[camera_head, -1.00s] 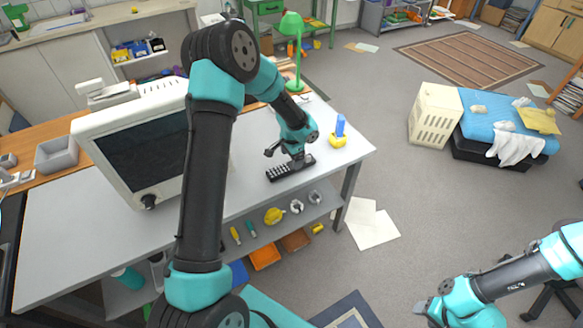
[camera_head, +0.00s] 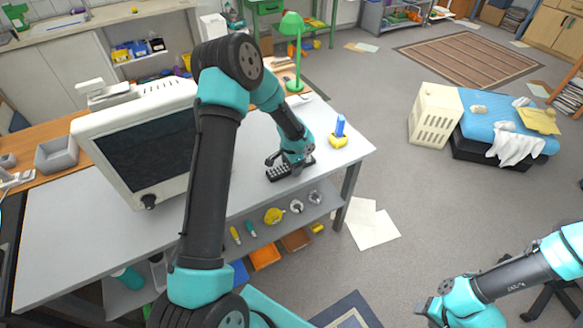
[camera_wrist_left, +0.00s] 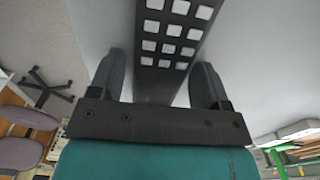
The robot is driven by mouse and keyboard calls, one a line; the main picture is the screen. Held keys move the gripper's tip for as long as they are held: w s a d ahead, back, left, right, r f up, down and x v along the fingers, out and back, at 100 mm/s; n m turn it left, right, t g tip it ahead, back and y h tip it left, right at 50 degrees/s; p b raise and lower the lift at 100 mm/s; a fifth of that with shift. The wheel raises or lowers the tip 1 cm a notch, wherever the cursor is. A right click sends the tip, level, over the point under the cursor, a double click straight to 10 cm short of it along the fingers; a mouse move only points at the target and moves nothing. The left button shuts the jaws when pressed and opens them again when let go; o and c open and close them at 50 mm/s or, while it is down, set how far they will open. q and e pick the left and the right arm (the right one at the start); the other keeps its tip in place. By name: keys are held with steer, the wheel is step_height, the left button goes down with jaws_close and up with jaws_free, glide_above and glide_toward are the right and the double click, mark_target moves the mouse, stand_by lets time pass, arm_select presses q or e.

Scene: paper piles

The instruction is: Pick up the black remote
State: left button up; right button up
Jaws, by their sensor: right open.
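The black remote (camera_head: 279,173) with pale buttons lies on the grey table near its front right edge. My left gripper (camera_head: 283,162) is down over it and hides part of it in the head view. In the left wrist view the remote (camera_wrist_left: 168,48) runs between the two fingers of my left gripper (camera_wrist_left: 160,82). The fingers stand apart on either side of it, with small gaps showing. My right gripper (camera_head: 427,308) is open and empty above the floor at the lower right, far from the remote.
An old monitor (camera_head: 140,140) stands on the table left of the arm. A yellow block with a blue piece (camera_head: 338,134) sits right of the remote. A green lamp (camera_head: 294,50) stands behind. Tools lie on the shelf below. The front left tabletop is clear.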

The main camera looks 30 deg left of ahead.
arm_select(q)
steer(key=c, duration=0.9)
steer(key=shift+r, duration=0.1)
steer(key=shift+r, duration=1.25)
steer(key=s+d, duration=0.2)
steer(key=s, duration=0.2)
steer(key=s+d+r, duration=0.1)
steer(key=s+d, duration=0.2)
steer(key=s, duration=0.2)
steer(key=s+d+r, duration=0.1)
steer(key=s+d, duration=0.2)
steer(key=s, duration=0.1)
steer(key=shift+s+d+r, duration=0.15)
steer(key=shift+s+d, duration=0.1)
steer(key=shift+s, duration=0.05)
